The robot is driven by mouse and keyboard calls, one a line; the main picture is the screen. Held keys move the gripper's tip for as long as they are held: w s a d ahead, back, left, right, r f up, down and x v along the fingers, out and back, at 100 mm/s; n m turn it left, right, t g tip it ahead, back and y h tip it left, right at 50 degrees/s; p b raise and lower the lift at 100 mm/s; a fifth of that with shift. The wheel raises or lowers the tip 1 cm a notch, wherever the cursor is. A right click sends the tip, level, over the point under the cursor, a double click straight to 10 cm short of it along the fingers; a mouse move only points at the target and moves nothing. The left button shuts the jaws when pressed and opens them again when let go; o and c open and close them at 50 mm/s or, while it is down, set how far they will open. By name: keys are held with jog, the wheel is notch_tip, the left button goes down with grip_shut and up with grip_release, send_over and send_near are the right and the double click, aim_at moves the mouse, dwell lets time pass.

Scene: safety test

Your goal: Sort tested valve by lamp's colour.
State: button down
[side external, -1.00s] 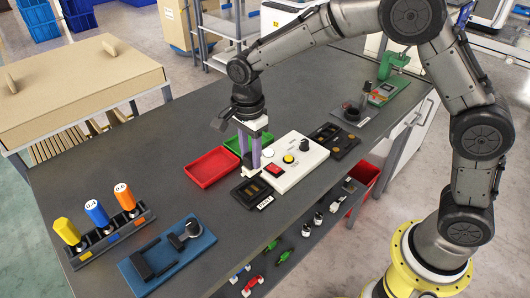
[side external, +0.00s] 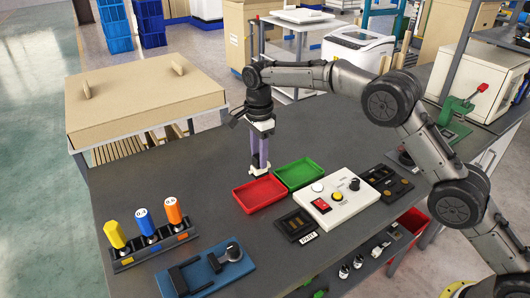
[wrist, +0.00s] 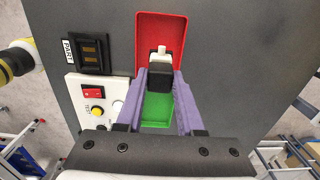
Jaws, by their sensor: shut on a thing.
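My gripper (side external: 260,166) is shut on a small black and white valve (wrist: 158,76), held upright between the purple fingers. In the wrist view the valve overlaps the red tray (wrist: 174,30) near its border with the green tray (wrist: 157,112). In the side view it is above the back of the red tray (side external: 250,202); its exact height is unclear. The green tray (side external: 300,174) is right beside it. Both trays look empty. The white test box (side external: 345,208) has a pale round lamp (side external: 317,187), a yellow button (side external: 338,197), a red switch (side external: 321,205) and a black knob (side external: 355,184).
A black PART pad (side external: 296,223) sits in front of the test box. Another dark pad (side external: 386,182) lies right of the box. The table behind the trays is clear.

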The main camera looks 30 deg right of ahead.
aim_at(260, 172)
jog(key=shift+f, duration=3)
jog(key=shift+f, duration=1)
jog(key=shift+c, duration=2.2)
grip_release()
jog(key=shift+r, duration=3.55)
